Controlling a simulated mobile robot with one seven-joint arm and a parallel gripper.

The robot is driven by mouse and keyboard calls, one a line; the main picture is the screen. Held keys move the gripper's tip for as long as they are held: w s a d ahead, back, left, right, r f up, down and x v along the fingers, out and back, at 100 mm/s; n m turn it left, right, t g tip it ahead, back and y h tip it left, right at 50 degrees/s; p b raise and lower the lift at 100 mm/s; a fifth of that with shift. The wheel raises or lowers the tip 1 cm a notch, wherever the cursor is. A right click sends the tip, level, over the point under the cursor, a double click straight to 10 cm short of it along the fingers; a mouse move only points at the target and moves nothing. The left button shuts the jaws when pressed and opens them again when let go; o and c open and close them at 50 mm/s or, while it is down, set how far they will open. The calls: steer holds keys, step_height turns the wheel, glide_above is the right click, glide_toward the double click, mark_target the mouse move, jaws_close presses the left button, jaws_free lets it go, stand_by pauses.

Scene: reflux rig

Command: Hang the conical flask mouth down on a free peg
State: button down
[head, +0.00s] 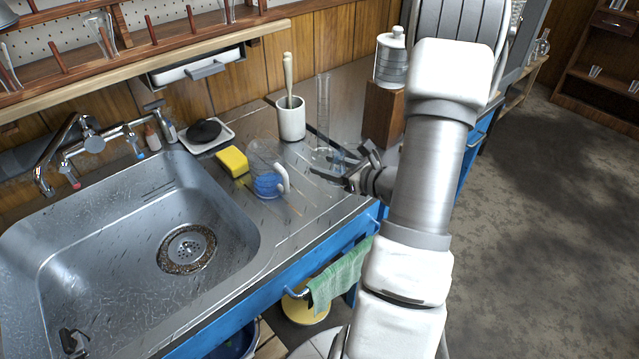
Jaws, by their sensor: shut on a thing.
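My gripper (348,168) is at the right of the draining board, its fingers around clear glass. This glass appears to be the conical flask (334,164); its outline is faint, and I cannot tell its tilt or whether it touches the board. Wooden pegs stick out from the rack at the upper left. A peg (150,30) and another peg (192,18) look bare. Clear glassware (101,36) hangs at a peg left of them, and more glass (226,12) shows at the top edge.
A tall glass cylinder (323,105) stands just behind my gripper. A jug with blue liquid (267,184), a yellow sponge (232,162) and a white pot (291,123) stand left of it. A wooden block (382,112) bears a jar (390,62). The sink (110,240) is at left.

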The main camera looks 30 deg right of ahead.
mark_target(319, 187)
steer(key=w+f, duration=0.1)
steer(key=w+a, duration=0.1)
steer(key=shift+w+f, duration=0.3)
steer(key=shift+f, duration=0.1)
steer(key=shift+f+b, duration=0.95)
steer(key=shift+f, duration=0.95)
steer(key=shift+f, duration=0.15)
steer(key=c, duration=0.5)
jaws_free()
steer(key=shift+r, duration=0.2)
steer(key=p+v, duration=0.2)
steer(key=v, duration=1)
